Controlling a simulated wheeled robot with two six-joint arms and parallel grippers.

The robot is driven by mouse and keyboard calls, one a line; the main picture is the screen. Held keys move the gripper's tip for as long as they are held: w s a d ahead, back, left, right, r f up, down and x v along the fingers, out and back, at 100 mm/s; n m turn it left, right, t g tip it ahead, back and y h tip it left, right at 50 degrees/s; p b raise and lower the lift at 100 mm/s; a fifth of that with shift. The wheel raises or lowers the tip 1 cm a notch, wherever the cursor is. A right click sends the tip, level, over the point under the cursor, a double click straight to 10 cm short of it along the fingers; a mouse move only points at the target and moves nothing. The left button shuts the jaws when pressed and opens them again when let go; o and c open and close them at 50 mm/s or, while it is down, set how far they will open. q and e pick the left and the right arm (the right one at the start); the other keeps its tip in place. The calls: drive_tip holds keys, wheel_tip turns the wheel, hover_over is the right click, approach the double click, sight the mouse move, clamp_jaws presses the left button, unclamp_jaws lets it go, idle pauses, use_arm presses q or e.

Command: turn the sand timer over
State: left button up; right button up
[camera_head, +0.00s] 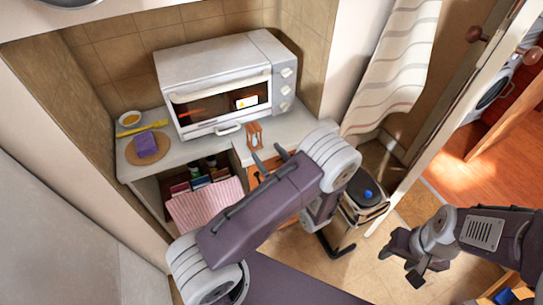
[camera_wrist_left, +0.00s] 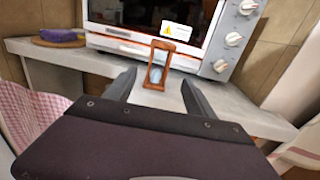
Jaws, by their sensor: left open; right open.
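The sand timer (camera_head: 254,135) has a wooden frame and stands upright on the counter, in front of the toaster oven's right part. In the left wrist view the sand timer (camera_wrist_left: 159,65) shows pale glass between wooden end plates. My left gripper (camera_head: 268,158) is open and empty, just in front of the timer. In the left wrist view its two fingers (camera_wrist_left: 158,90) point at the timer, which appears beyond and between their tips. My right gripper (camera_head: 416,275) is open and empty, low over the floor at the right, far from the timer.
The toaster oven (camera_head: 218,85) stands close behind the timer. A purple sponge (camera_head: 146,145) on a round board, a yellow utensil (camera_head: 142,129) and a small bowl (camera_head: 130,118) are at the counter's left. A pedal bin (camera_head: 364,200) stands right of the counter.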

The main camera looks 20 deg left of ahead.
sight(257, 141)
use_arm(q)
drive_tip(key=x, duration=0.9)
drive_tip(key=shift+a, duration=0.35)
drive_tip(key=shift+c, duration=0.3)
clamp_jaws()
